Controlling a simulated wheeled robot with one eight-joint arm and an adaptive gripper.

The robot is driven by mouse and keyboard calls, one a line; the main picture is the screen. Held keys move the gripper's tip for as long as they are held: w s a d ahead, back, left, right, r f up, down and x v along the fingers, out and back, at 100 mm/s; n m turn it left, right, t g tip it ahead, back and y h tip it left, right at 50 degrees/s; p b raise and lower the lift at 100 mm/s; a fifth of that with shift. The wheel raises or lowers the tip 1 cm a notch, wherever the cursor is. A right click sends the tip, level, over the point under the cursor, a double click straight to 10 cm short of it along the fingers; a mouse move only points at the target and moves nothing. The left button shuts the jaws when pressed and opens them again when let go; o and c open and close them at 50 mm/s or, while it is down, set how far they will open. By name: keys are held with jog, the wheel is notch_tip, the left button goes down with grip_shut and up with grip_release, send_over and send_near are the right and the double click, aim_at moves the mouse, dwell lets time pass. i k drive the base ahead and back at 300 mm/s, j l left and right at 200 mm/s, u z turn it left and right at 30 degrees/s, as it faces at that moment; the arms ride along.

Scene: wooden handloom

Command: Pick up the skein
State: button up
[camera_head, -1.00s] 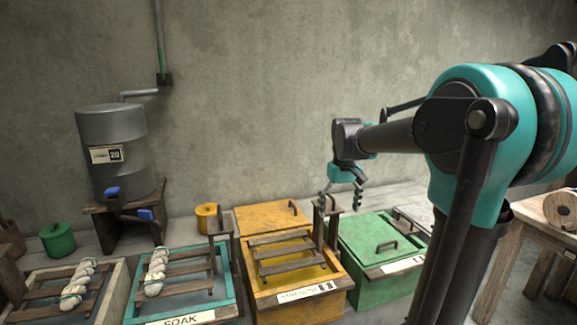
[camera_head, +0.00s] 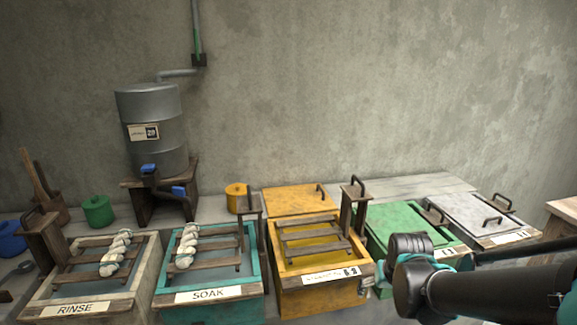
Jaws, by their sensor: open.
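One twisted off-white skein (camera_head: 187,247) lies across the wooden slats of the teal SOAK vat (camera_head: 207,295). A second, similar skein (camera_head: 115,252) lies across the slats of the pale RINSE vat (camera_head: 75,308). My gripper (camera_head: 369,284) is at the lower right, by the right side of the yellow vat (camera_head: 322,279). Only a small teal and dark part of it shows past my wrist, and its fingertips are hard to make out. It is open and well apart from both skeins, to their right.
The yellow vat has empty slats and an open lid (camera_head: 292,199) behind. A green vat (camera_head: 400,222) and a grey vat (camera_head: 470,212) with closed lids stand to the right. A grey barrel (camera_head: 150,105), green pot (camera_head: 98,211) and yellow pot (camera_head: 237,199) stand behind. Upright wooden posts flank the vats.

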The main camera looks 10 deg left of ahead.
aim_at(184, 258)
jog(key=u, duration=1.4)
jog(key=l+u, duration=0.2)
jog(key=l, duration=0.25)
jog(key=k+l+u, duration=0.2)
jog(key=l, duration=0.2)
jog(key=i+l, duration=0.05)
jog(key=i, duration=0.05)
